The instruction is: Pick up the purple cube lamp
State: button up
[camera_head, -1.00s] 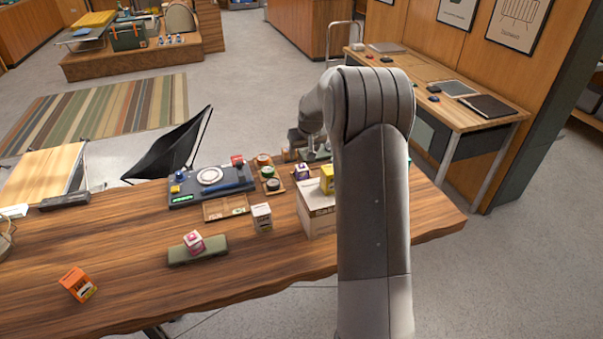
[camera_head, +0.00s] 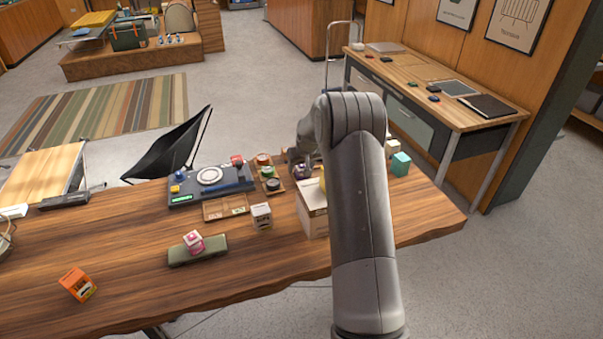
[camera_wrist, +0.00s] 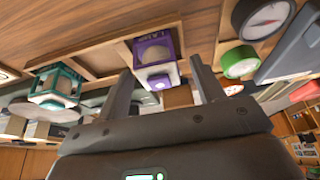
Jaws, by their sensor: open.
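The purple cube lamp (camera_wrist: 154,49) has a purple frame around a pale inside and a small light disc at one end. In the wrist view it stands in a wooden tray compartment, in line with the gap between my fingers. In the head view the lamp (camera_head: 300,172) is small and partly hidden by my gripper (camera_head: 302,156), which is just above and beside it. My gripper (camera_wrist: 160,67) is open, with one finger on each side of the lamp in the picture. I see no clear contact, and depth between the fingertips and lamp is hard to tell.
A teal cube lamp (camera_wrist: 57,84) stands to one side. In the head view a cardboard box (camera_head: 312,208) stands nearby.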

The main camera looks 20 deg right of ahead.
jog(key=shift+c, duration=0.5)
jog(key=c, duration=1)
jog(key=shift+o, duration=0.2)
jog(key=shift+r, duration=0.1)
